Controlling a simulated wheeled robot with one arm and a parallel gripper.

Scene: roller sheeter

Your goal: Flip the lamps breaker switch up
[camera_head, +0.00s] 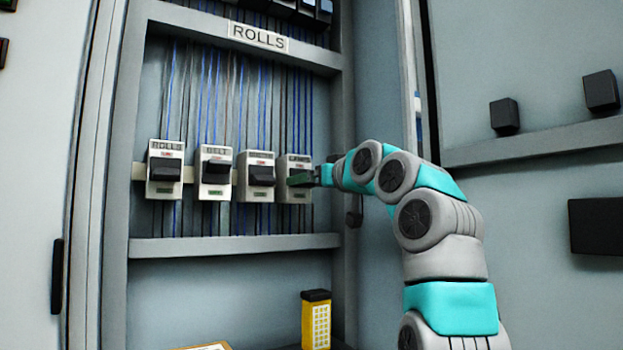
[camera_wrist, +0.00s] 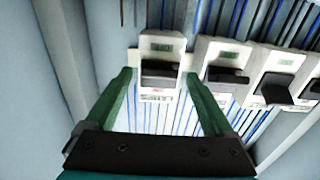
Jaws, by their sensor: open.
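The lamps breaker (camera_head: 294,160) is the rightmost of the row of grey breakers in the cabinet. In the wrist view, where the labels look upside down, it is the leftmost breaker (camera_wrist: 160,48). Its black switch (camera_wrist: 160,72) sticks out between the red and green marks; I cannot tell clearly whether it is up or down. My gripper (camera_wrist: 160,76) is open, its green fingers on either side of the lamps breaker's switch. In the head view my gripper (camera_head: 303,178) is at the breaker's front and hides part of the switch. Contact cannot be made out.
The rolls breaker (camera_head: 165,160), belt breaker (camera_head: 214,163) and another breaker (camera_head: 256,168) stand to the left. The cabinet's side wall (camera_head: 375,100) is close on the right. A yellow device (camera_head: 316,322) stands below. Wires run behind the breakers.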

